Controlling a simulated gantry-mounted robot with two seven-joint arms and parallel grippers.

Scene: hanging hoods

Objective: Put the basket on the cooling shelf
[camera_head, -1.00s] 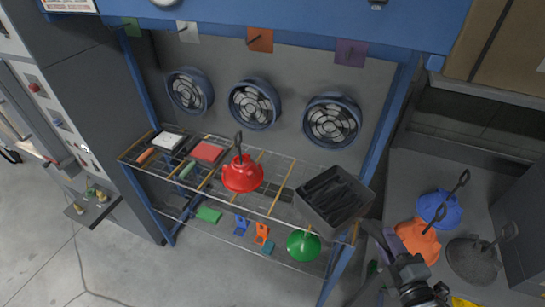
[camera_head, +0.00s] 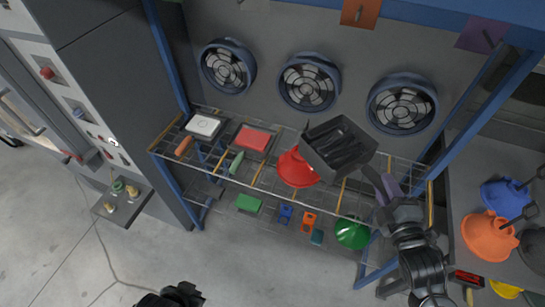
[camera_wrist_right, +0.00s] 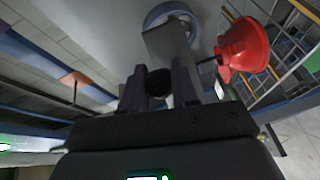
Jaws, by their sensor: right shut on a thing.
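The basket (camera_head: 322,155) is a dark grey open box with dark slats or dividers inside. In the head view it is tilted over the right half of the wire cooling shelf (camera_head: 265,180). It covers part of a red hood (camera_head: 297,172); I cannot tell whether they touch. My right gripper (camera_head: 384,184) is shut on the basket's right side. In the right wrist view, the basket (camera_wrist_right: 168,48) shows as a grey panel beyond the fingers, with the red hood (camera_wrist_right: 246,46) to its right. A dark part at the bottom edge looks like my left gripper (camera_head: 175,296); its jaws are unclear.
A white-topped item (camera_head: 203,126) and a red tray (camera_head: 253,139) occupy the shelf's left part. A green hood (camera_head: 352,232) is below the shelf's right side. Fans (camera_head: 402,104) line the back wall. Blue (camera_head: 503,194) and orange (camera_head: 488,236) hoods sit at right.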

